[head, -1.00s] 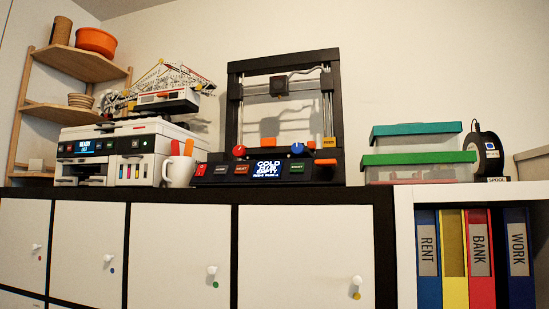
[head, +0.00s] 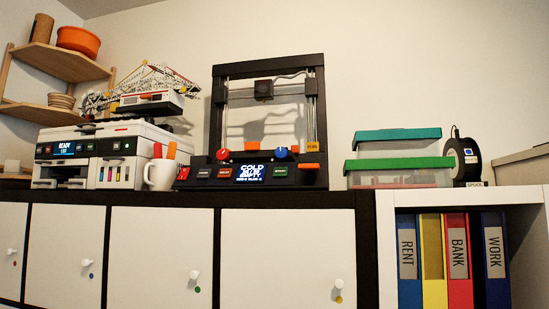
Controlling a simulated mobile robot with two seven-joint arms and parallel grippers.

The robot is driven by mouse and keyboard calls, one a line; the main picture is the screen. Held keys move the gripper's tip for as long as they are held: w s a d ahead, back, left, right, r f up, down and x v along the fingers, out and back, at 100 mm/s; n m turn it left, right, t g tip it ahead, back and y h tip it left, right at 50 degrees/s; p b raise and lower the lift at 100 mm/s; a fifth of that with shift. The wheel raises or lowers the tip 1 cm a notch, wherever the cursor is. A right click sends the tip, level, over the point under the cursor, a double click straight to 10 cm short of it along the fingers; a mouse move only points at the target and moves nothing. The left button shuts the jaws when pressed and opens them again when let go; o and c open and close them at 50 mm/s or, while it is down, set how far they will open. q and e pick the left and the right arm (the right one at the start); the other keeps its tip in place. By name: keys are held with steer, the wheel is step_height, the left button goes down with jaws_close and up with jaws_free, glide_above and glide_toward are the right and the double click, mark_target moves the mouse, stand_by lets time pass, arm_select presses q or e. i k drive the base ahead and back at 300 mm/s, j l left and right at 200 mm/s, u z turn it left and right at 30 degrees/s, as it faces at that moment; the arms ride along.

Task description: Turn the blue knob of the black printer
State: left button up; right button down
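The black printer (head: 214,120) stands on top of the cabinet, near the middle of the head view. It has an open upright frame and a low front panel. The blue knob (head: 281,153) sits on the upper right part of the panel, with a small light mark on it. A red knob (head: 222,155) sits at the upper left of the panel. A lit screen (head: 262,173) between rows of buttons reads "COLD" and "EMPTY"; its middle line is hard to read. Neither of my grippers is in view.
A white printer (head: 75,172) and a white mug (head: 157,176) with orange and red items stand left of the black printer. Green-lidded boxes (head: 398,164) and a black spool (head: 463,158) stand to its right. Cabinet doors (head: 160,250) with white knobs are below.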

mark_target(280, 152)
steer(key=i+l, duration=0.25)
steer(key=l, duration=0.15)
steer(key=i+l+u, duration=0.15)
steer(key=u, duration=0.2)
steer(key=l+u, duration=0.4)
steer(key=i, duration=0.05)
